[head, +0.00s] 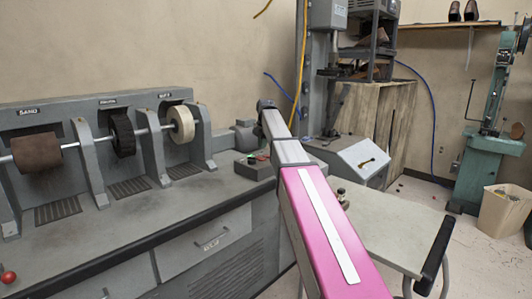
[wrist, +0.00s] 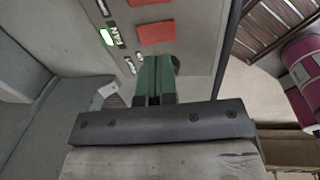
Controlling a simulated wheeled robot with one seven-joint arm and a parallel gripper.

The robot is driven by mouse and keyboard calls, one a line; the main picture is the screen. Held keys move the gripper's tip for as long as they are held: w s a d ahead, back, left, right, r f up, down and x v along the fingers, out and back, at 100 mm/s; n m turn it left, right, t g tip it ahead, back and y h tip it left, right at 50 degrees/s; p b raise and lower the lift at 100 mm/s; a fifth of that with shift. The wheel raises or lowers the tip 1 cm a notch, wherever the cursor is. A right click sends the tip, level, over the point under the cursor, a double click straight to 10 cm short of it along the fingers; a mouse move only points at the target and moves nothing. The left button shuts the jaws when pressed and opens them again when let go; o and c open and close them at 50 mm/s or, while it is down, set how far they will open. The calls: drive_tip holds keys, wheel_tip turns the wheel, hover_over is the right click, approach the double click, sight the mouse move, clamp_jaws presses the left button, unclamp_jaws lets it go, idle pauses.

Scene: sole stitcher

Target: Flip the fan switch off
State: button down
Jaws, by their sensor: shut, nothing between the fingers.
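In the wrist view, a grey control panel (wrist: 195,48) fills the upper middle. A FAN label (wrist: 118,36) is on it, with a pale, green-edged rectangle beside the label. A red rectangular switch piece (wrist: 156,33) lies level with the label; I cannot tell whether it is on or off. My gripper (wrist: 155,62) is shut and empty, its green fingers over the panel just below that red piece. I cannot tell whether they touch it. In the head view, a small control box (head: 253,168) with red and green parts stands on the bench, beside my arm. The fingertips cannot be made out there.
A second red piece (wrist: 148,2) shows at the wrist view's top edge. In the head view, a finishing machine with a brown sanding drum (head: 37,152) and a white wheel (head: 181,124) stands along the bench at left. A grey sloped box (head: 358,160) is right of my arm.

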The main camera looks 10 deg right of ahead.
wheel_tip(320, 180, up, 9)
drive_tip(key=shift+s, duration=0.4)
drive_tip(key=shift+d+f, duration=0.1)
drive_tip(key=shift+d, duration=0.05)
